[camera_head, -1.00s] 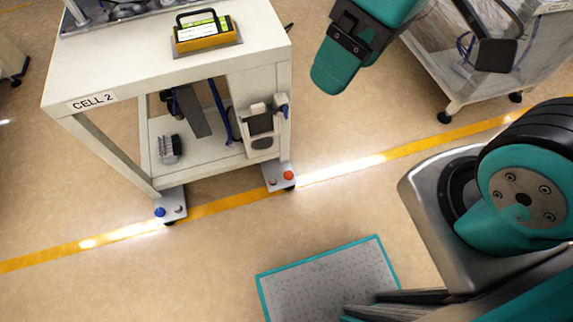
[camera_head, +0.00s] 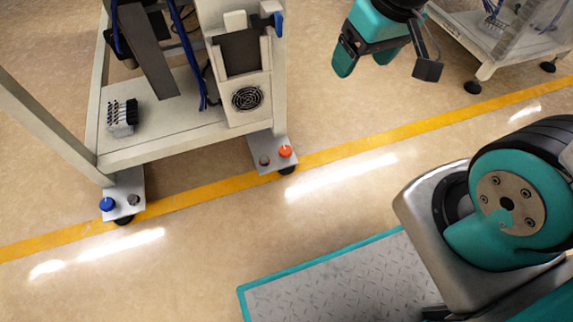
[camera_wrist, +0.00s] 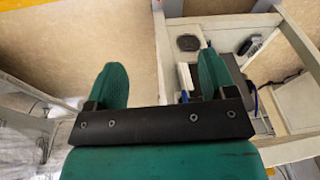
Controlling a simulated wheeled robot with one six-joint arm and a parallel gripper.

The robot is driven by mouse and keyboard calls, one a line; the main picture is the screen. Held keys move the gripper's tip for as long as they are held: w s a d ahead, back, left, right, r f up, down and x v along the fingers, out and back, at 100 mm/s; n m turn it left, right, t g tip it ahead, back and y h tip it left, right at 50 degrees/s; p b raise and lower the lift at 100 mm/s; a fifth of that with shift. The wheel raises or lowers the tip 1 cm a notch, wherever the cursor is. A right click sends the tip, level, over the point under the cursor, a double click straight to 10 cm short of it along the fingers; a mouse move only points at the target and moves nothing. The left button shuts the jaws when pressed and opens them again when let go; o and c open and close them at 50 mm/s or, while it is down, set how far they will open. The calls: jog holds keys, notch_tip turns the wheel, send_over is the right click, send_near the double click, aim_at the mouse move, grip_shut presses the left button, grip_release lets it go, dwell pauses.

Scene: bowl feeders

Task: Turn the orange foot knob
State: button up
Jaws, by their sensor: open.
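The orange foot knob (camera_head: 285,151) sits on a small metal foot plate (camera_head: 260,142) at the bottom of the cart's near right leg, above a black caster. A smaller dark knob (camera_head: 264,160) is beside it on the same plate. My gripper (camera_head: 364,68) is open and empty, to the upper right of the orange knob in the head view and well apart from it. In the wrist view my gripper's two green fingers (camera_wrist: 161,70) are spread with nothing between them. I cannot make out the orange knob in the wrist view.
The cart's lower shelf (camera_head: 180,135) carries a fan box (camera_head: 247,97) and a connector block (camera_head: 121,115). Its left foot has a blue knob (camera_head: 106,204) and a grey knob (camera_head: 133,199). Another cart (camera_head: 500,60) stands upper right. Floor in front of the knob is clear.

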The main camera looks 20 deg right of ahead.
jog(key=w+d+f+n+b, duration=0.1)
jog(key=w+f+b, duration=0.15)
jog(key=f, duration=0.35)
jog(key=w+d+f+b, duration=0.1)
jog(key=w+f+b, duration=0.1)
jog(key=f+b, duration=0.35)
jog(key=n+g+y, duration=0.2)
jog(key=n+y, duration=0.1)
jog(key=n, duration=1.2)
send_over(285, 150)
jog(key=d, duration=0.7)
notch_tip(285, 150, down, 24)
jog(key=b+x, duration=0.8)
jog(key=x, duration=0.8)
jog(key=shift+s+a+b, duration=0.15)
jog(key=shift+s+b, duration=0.05)
jog(key=shift+b, duration=0.2)
jog(key=shift+a+f, duration=0.25)
jog(key=shift+f, duration=0.2)
jog(key=c, duration=0.9)
